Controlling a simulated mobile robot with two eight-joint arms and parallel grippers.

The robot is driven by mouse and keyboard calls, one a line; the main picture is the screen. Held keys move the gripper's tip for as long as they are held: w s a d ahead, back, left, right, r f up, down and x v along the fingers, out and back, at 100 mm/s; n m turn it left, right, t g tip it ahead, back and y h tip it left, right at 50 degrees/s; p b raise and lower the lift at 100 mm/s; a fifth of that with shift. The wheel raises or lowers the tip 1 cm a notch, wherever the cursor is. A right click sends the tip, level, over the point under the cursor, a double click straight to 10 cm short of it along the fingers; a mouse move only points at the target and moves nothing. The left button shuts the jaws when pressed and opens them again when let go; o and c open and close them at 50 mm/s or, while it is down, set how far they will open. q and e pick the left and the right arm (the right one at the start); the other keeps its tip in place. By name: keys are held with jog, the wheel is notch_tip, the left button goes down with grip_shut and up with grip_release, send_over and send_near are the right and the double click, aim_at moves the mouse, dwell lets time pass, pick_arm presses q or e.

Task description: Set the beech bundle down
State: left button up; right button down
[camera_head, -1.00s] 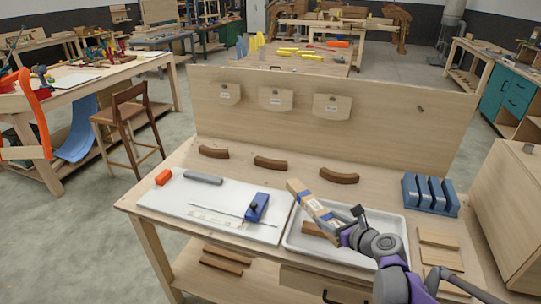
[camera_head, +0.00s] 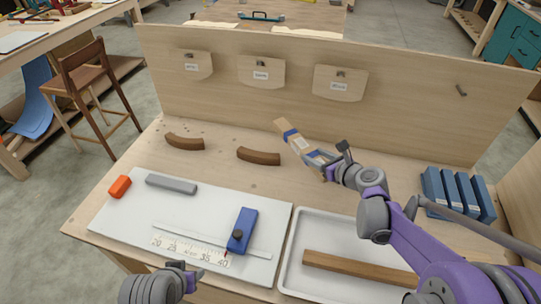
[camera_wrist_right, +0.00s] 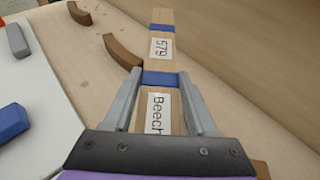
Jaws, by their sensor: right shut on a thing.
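The beech bundle (camera_head: 299,144) is a pale strip of wood with blue bands and white labels. In the right wrist view the bundle (camera_wrist_right: 160,65) shows the words "579" and "Beech". My right gripper (camera_head: 322,167) is shut on its near end. The bundle points away from me, beyond the white tray and toward the back panel. I cannot tell whether it touches the bench top (camera_head: 225,180) or hangs just above it. Part of my left arm, with its gripper (camera_head: 196,278), shows at the bottom edge; its jaws cannot be made out.
Curved brown pieces (camera_head: 185,143) (camera_head: 258,156) lie left of the bundle. The white tray (camera_head: 285,268) holds a brown stick (camera_head: 355,268). A white board (camera_head: 120,221) carries a blue tool (camera_head: 242,231). Blue slotted blocks (camera_head: 458,194) stand right.

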send_over(311, 185)
notch_tip(311, 185, down, 5)
jog(key=shift+r, duration=0.15)
jog(key=shift+f+b, duration=0.3)
jog(key=shift+f, duration=2)
jog(key=shift+f, duration=0.1)
jog(key=shift+c, duration=1)
grip_release()
